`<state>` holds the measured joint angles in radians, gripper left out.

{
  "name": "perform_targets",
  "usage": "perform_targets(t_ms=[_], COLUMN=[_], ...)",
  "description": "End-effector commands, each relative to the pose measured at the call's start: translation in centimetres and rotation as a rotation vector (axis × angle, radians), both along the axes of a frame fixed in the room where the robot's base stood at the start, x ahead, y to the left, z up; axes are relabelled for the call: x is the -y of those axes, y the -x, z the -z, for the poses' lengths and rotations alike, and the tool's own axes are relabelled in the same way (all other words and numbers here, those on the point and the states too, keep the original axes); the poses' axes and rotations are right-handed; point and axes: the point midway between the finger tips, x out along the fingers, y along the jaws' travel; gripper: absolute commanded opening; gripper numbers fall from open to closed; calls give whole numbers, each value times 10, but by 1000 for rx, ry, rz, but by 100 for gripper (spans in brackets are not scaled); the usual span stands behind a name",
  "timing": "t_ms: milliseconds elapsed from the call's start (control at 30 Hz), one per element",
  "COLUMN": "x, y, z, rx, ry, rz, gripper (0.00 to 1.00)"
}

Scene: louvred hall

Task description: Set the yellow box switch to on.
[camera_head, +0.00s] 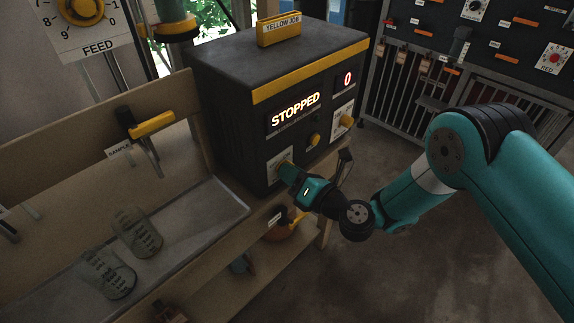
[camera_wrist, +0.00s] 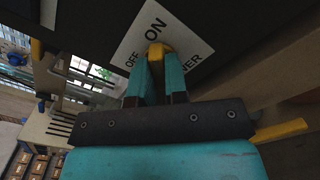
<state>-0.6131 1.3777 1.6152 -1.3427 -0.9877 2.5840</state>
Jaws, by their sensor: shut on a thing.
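The yellow box (camera_head: 230,110) is a black machine with a yellow stripe and a "YELLOW JOB" sign (camera_head: 280,28) on top. Its display (camera_head: 296,109) reads "STOPPED" and a smaller red display (camera_head: 347,78) reads 0. The yellow switch (camera_wrist: 156,50) sits on a white plate (camera_wrist: 150,22) marked "OFF", "ON" and a partly covered word ending in "NER". My gripper (camera_wrist: 162,62) is shut on the switch, with its teal fingers on either side of it. In the head view my gripper (camera_head: 287,172) is at the lower left of the box's front, hiding the switch.
A yellow knob (camera_head: 314,139) and another yellow control (camera_head: 346,121) are on the same front, right of my gripper. A wooden bench with a tray (camera_head: 222,208) and two measuring cups (camera_head: 137,232) stands at left. A dark panel (camera_head: 500,45) is at the back right. Floor is clear below my arm.

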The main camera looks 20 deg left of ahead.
Motion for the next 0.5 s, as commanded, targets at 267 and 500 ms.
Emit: perform_targets(t_ms=[267, 500], x=[0, 0], y=[2, 0], z=[2, 1], rx=[-36, -34], ry=[-12, -12], rz=[-3, 0], gripper=[37, 44])
